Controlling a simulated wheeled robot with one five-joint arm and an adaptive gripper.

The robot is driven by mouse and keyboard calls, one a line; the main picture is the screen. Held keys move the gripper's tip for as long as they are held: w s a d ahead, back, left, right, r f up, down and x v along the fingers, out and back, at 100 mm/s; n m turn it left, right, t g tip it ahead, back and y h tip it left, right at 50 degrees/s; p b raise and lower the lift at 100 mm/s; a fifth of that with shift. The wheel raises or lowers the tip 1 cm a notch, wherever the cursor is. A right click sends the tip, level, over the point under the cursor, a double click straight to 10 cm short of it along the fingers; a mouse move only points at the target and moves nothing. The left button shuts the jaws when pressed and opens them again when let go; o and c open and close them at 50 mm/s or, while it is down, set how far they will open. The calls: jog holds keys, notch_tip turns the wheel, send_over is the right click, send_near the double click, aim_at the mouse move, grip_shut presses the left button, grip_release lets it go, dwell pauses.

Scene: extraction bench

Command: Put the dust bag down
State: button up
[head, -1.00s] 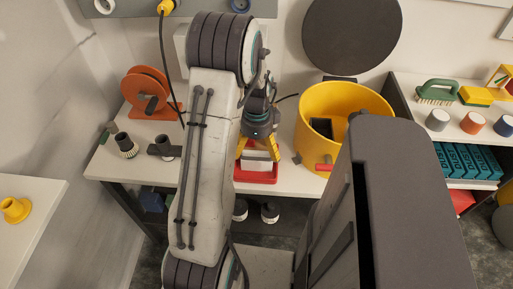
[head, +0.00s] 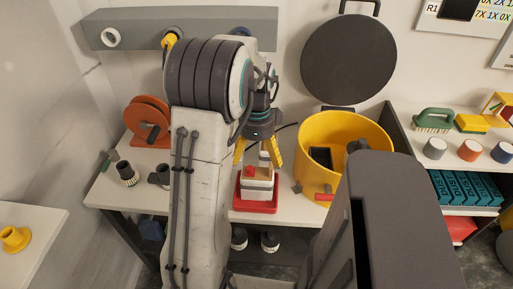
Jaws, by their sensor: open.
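My gripper (head: 256,160) hangs over the bench with its yellow fingers spread apart. It is open and holds nothing that I can see. Below it, a pale block-like thing with a red round part on its front, which looks like the dust bag (head: 260,185), sits in a red tray (head: 255,207) on the white bench. The fingertips are above or around its top; whether they touch it I cannot tell. My arm hides part of the bench to the left.
A yellow open drum (head: 372,128) stands close to the right, with a round dark lid (head: 348,58) behind it. An orange reel (head: 147,121) and dark nozzles (head: 127,173) are at left. Teal boxes (head: 466,188) fill the right shelf.

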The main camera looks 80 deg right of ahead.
jog(key=shift+r, duration=1.05)
jog(key=w+a+r+n+h, duration=0.1)
jog(key=w+a+r+n, duration=0.2)
jog(key=w+a+n, duration=0.65)
jog(key=w+a+r+n, duration=0.3)
jog(key=w+a+n, duration=0.4)
jog(key=w, duration=0.6)
jog(key=s+a+n+t, duration=0.1)
jog(key=a+n+t, duration=0.2)
jog(key=a+n, duration=1.5)
jog(key=a, duration=0.4)
jog(key=shift+s+a+f+n+y, duration=0.2)
jog(key=shift+f+n+y, duration=0.05)
jog(key=shift+n+y, duration=0.15)
